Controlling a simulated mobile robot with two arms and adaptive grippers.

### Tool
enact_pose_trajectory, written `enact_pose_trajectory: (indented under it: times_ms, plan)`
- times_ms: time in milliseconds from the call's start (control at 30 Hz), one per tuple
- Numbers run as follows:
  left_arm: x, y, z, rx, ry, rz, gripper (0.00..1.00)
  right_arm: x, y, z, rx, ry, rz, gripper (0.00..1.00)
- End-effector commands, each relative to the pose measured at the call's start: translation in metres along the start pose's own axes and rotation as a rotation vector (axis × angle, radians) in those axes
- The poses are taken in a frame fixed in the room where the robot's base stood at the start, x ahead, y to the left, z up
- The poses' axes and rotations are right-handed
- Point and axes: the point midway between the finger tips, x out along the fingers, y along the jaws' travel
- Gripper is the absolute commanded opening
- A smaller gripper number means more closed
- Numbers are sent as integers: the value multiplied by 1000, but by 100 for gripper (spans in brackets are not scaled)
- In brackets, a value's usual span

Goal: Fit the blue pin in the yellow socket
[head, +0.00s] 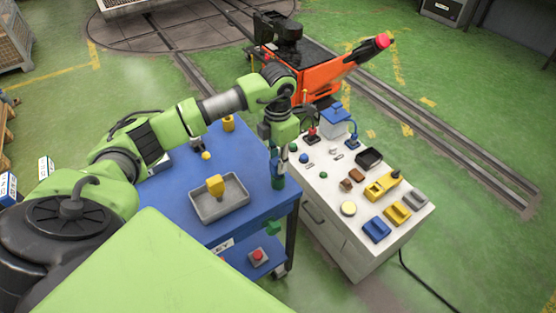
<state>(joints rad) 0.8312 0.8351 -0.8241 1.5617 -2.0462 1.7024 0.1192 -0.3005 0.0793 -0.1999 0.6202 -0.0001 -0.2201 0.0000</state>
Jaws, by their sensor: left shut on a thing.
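My left gripper (279,168) points down at the right edge of the blue table, beside the white cabinet. It is shut on a small dark green thing (278,183), mostly hidden by the fingers; its shape is unclear. No blue pin can be made out with certainty. Two yellow blocks lie on the cabinet top: one with a dark knob at its end (377,190), and one with a hollow in its top (397,214). I cannot tell which is the yellow socket. The gripper is left of both and apart from them. My right gripper is not in view.
The white cabinet (345,240) also bears a blue block (376,230), a grey block (415,200), a black tray (369,158) and several small parts. A grey tray (235,205) with a yellow piece (215,187) sits on the blue table (180,205). An orange machine (305,75) stands behind.

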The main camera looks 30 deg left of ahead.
Motion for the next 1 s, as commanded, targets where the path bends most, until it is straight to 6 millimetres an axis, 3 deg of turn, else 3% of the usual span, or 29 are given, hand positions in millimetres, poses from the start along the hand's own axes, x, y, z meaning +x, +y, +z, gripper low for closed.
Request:
enact_pose_trajectory:
  times_ms: [1000]
  plan:
    - [-43, 0, 0, -1, -2, 1, 0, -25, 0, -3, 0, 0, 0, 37]
